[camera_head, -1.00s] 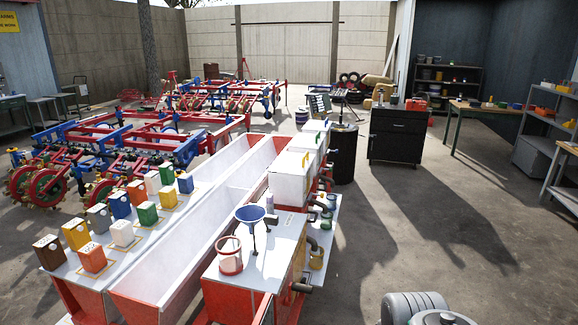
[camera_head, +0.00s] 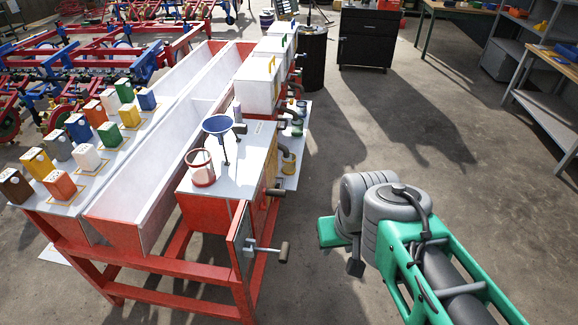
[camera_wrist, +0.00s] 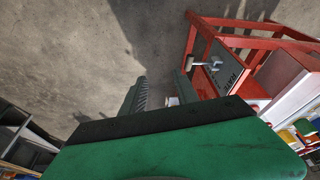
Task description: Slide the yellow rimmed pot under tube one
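The small pot with a yellowish rim (camera_head: 288,167) sits on the white side shelf (camera_head: 292,182) at the right of the red and white machine. Grey bent tubes (camera_head: 285,147) come out of the machine's side above the shelf; the nearest one is just over this pot. I cannot tell whether the pot is directly under its mouth. My gripper (camera_wrist: 160,90) shows in the wrist view with its two fingers apart and nothing between them. It is over the floor, to the right of the machine and clear of the pot. The pot is not clear in the wrist view.
Several other pots stand farther along the shelf. A black cabinet (camera_head: 368,38) and a dark barrel (camera_head: 313,58) stand behind. The concrete floor to the right is clear.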

